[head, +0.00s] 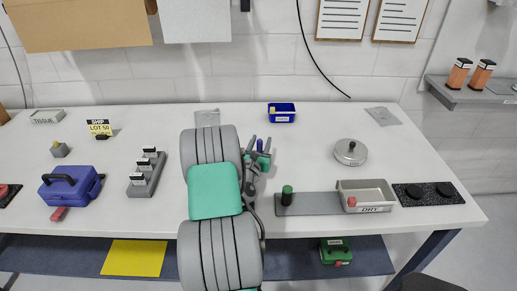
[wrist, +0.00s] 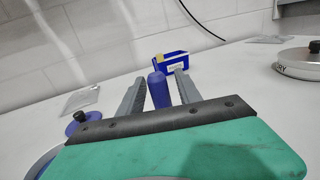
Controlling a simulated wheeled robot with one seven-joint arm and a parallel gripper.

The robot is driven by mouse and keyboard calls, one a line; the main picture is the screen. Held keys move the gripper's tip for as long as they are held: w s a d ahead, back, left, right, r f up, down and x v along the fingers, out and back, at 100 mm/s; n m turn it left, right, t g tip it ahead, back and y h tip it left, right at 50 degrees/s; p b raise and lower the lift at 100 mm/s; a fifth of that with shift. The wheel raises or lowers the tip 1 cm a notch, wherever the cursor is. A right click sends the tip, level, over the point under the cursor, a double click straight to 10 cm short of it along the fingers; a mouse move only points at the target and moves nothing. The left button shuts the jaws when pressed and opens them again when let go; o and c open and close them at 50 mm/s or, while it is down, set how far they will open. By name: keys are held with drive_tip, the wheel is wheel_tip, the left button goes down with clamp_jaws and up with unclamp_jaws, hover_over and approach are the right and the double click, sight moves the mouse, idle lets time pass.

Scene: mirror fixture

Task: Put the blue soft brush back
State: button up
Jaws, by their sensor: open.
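My gripper (head: 260,143) is over the middle of the white table, its two grey fingers pointing toward the wall. In the wrist view its fingers (wrist: 157,88) are apart. A blue upright rounded piece (wrist: 158,90), which looks like the blue brush's handle, shows between them, with a visible gap at least on the right. I cannot tell whether the left finger touches it. In the head view a small blue piece (head: 260,145) shows at the fingers. A blue open box (head: 281,116) with a white label and a yellow item stands beyond, also in the wrist view (wrist: 174,66).
A blue round thing with a black knob (wrist: 79,122) is left of my fingers. A green-topped black piece (head: 287,195) stands on a grey strip, beside a tray marked DRY (head: 376,208). A round metal lidded dish (head: 350,152) is right. A grey stepped rack (head: 147,176) is left.

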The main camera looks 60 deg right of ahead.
drive_tip(key=b+v, duration=0.4)
drive_tip(key=v, duration=0.7)
drive_tip(key=shift+a+f, duration=0.1)
drive_tip(key=shift+f, duration=0.05)
drive_tip(key=shift+s+a, duration=0.15)
drive_tip(key=shift+a, duration=0.25)
